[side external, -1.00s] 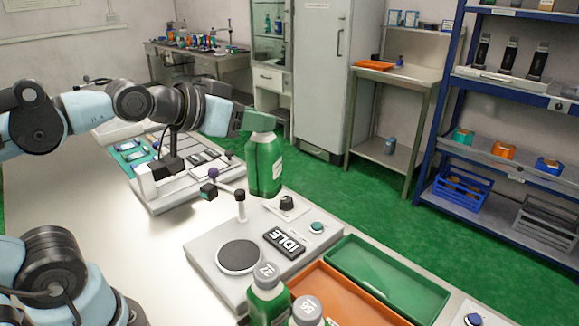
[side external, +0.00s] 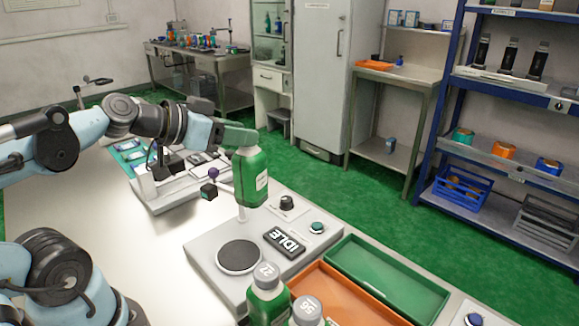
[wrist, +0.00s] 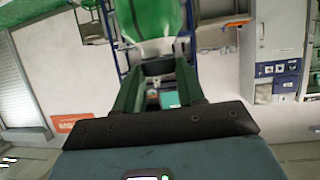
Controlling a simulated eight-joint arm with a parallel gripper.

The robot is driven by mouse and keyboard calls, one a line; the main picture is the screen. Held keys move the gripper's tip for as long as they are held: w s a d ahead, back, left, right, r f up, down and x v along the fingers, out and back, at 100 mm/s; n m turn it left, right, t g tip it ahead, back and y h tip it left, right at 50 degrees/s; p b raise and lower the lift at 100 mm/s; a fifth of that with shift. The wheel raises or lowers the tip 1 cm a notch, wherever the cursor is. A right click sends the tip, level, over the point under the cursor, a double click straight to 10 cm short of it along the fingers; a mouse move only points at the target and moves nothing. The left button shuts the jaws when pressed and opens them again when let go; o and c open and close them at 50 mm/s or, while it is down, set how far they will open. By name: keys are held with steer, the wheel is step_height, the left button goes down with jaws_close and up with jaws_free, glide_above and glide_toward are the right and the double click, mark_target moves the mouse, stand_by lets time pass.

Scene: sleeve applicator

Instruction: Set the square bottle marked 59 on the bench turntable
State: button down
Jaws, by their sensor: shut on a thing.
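My gripper (side external: 238,136) is shut on a green square bottle (side external: 249,180) near its top and holds it upright in the air, above the back part of the turntable unit. The wrist view also shows the held bottle (wrist: 150,20) beyond the green fingers (wrist: 157,75). The number on its cap is hidden by the gripper. The bench turntable (side external: 240,257) is a dark round disc on a grey unit; it is empty. A display on the unit (side external: 284,242) reads IDLE. The bottle is behind and slightly right of the disc, apart from it.
Two capped bottles stand at the front, one marked 27 (side external: 268,300) and one seemingly marked 56 (side external: 307,311). An orange tray (side external: 345,300) and an empty green tray (side external: 385,280) lie to the right.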

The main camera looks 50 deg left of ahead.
steer(key=shift+s+d+r+m+g+h, duration=1.2)
steer(key=shift+s+r+m+g+h, duration=1.05)
steer(key=shift+s+m+h, duration=1.45)
step_height(320, 180, down, 11)
steer(key=w+h, duration=0.1)
steer(key=shift+m, duration=0.4)
steer(key=shift+f+t, duration=0.25)
steer(key=shift+f, duration=0.4)
steer(key=c, duration=0.6)
jaws_free()
steer(key=shift+a, duration=0.15)
steer(key=shift+s+a+r, duration=0.5)
steer(key=shift+s+r, duration=0.05)
steer(key=shift+r, duration=0.95)
steer(key=shift+s+a+r, duration=0.5)
steer(key=shift+r, duration=0.95)
steer(key=shift+s+a+r, duration=0.5)
steer(key=shift+s+r, duration=0.05)
steer(key=shift+r, duration=0.95)
